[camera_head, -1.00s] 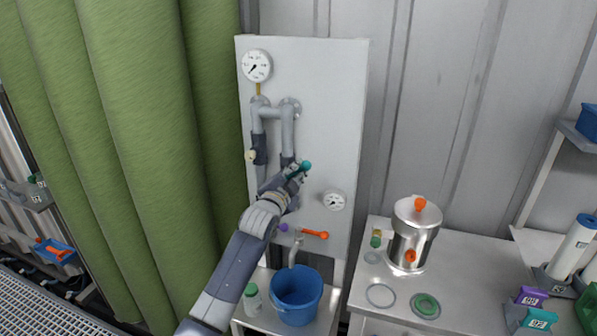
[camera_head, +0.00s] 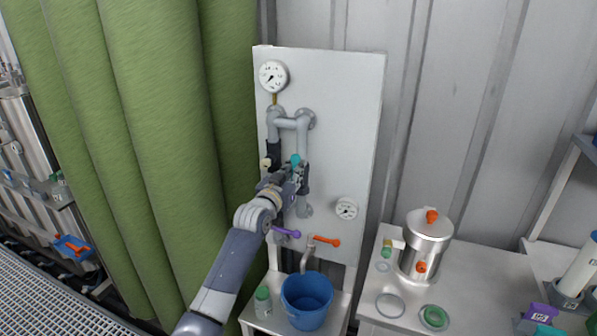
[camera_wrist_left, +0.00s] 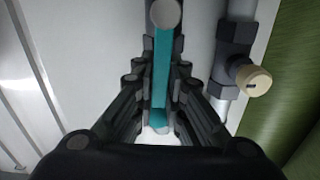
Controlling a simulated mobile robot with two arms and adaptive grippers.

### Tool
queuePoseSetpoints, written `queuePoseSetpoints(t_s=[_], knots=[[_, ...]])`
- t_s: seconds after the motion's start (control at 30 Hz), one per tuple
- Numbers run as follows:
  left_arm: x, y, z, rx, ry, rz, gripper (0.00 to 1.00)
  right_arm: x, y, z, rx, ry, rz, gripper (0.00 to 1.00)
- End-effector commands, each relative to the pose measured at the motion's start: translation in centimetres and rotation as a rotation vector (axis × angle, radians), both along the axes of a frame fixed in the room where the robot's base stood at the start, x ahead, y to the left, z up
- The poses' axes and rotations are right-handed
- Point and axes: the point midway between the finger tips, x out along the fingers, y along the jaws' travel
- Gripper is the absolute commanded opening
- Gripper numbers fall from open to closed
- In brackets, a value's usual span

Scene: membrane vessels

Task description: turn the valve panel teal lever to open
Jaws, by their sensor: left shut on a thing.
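The valve panel (camera_head: 345,120) is a pale upright board with grey pipes. Its teal lever (camera_head: 296,159) shows as a rounded teal end just above my left gripper (camera_head: 297,174). In the left wrist view the teal lever (camera_wrist_left: 161,75) runs lengthwise between the two dark fingers, which are shut on it. The gripper hides most of the lever and its valve in the head view. My right gripper is in neither view.
A purple lever (camera_head: 259,233) and an orange lever (camera_head: 327,241) sit lower on the panel, above a blue bucket (camera_head: 307,300). A cream knob (camera_head: 265,163) is left of my gripper. A steel vessel (camera_head: 425,246) stands right. A green curtain (camera_head: 165,150) hangs left.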

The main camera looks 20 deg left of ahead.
Motion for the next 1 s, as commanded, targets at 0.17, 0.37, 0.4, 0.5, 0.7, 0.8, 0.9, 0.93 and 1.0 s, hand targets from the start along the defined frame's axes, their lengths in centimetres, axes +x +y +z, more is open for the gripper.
queuePoseSetpoints(t_s=[0.17,0.37,0.4,0.5,0.7,0.8,0.9,0.93,1.0], knots=[[-0.01,0.38,-0.17,-0.057,0.006,0.0,0.0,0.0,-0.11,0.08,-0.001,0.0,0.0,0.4],[0.0,0.53,-0.2,-0.085,0.007,0.0,0.0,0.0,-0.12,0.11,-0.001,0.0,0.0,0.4],[0.0,0.54,-0.21,-0.088,0.007,0.0,0.0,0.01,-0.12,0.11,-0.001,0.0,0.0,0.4],[0.0,0.54,-0.21,-0.091,0.007,-0.001,0.0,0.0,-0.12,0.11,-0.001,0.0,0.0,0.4],[0.0,0.53,-0.22,-0.093,0.007,-0.001,0.0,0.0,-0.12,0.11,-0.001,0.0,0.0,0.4],[0.0,0.52,-0.22,-0.092,0.007,-0.001,0.25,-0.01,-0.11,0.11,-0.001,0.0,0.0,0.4],[0.01,0.52,-0.17,-0.09,0.006,-0.001,0.33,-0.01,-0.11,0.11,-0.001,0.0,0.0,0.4],[0.01,0.52,-0.15,-0.09,0.006,0.0,0.33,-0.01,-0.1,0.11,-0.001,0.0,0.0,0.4],[0.01,0.53,-0.12,-0.088,0.005,0.0,0.33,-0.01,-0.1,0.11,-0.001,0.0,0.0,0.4]])
